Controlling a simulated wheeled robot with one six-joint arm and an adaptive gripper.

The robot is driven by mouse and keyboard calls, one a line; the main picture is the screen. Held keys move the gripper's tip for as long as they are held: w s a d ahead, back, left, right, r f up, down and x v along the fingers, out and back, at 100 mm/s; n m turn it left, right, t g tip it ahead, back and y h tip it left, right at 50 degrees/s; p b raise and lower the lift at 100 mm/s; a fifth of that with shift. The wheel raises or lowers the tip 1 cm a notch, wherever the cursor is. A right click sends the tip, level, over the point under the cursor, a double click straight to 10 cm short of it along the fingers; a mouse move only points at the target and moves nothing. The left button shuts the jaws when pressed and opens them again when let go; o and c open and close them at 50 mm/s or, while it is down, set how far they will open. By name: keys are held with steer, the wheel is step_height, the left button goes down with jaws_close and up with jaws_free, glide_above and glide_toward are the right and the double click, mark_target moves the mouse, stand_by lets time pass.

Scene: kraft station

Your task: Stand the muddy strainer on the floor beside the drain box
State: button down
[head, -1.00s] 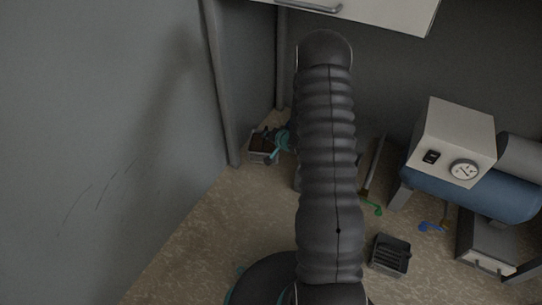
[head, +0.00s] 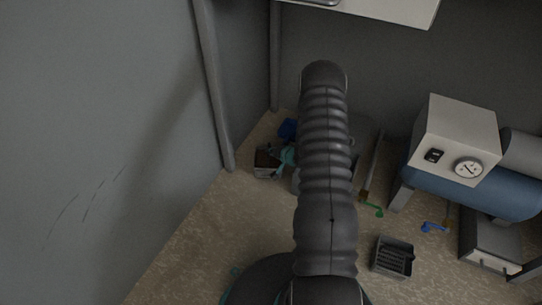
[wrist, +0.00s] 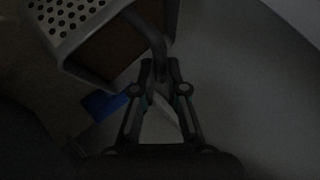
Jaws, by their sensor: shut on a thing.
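The muddy strainer (wrist: 95,40) is a pale grey basket with round holes and brown matter inside. In the wrist view it fills the upper left, and its bar handle runs between my fingertips. My gripper (wrist: 160,72) is shut on that handle. In the head view the strainer (head: 266,163) shows at the far left corner, beside my teal-marked gripper (head: 287,156); I cannot tell whether it touches the floor. A small grey box with dark slats (head: 393,258), possibly the drain box, stands on the floor right of my arm, well apart from the strainer.
A blue thing (head: 288,129) lies behind the strainer. Green (head: 373,210) and blue (head: 434,227) tools lie on the floor. A blue tank with a white gauge box (head: 455,140) stands at right. A post (head: 213,90) and wall are close left. Floor (head: 200,225) at front left is clear.

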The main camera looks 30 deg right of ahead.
steer(key=shift+f, duration=0.6)
steer(key=shift+f, duration=0.1)
steer(key=c, duration=1.2)
jaws_free()
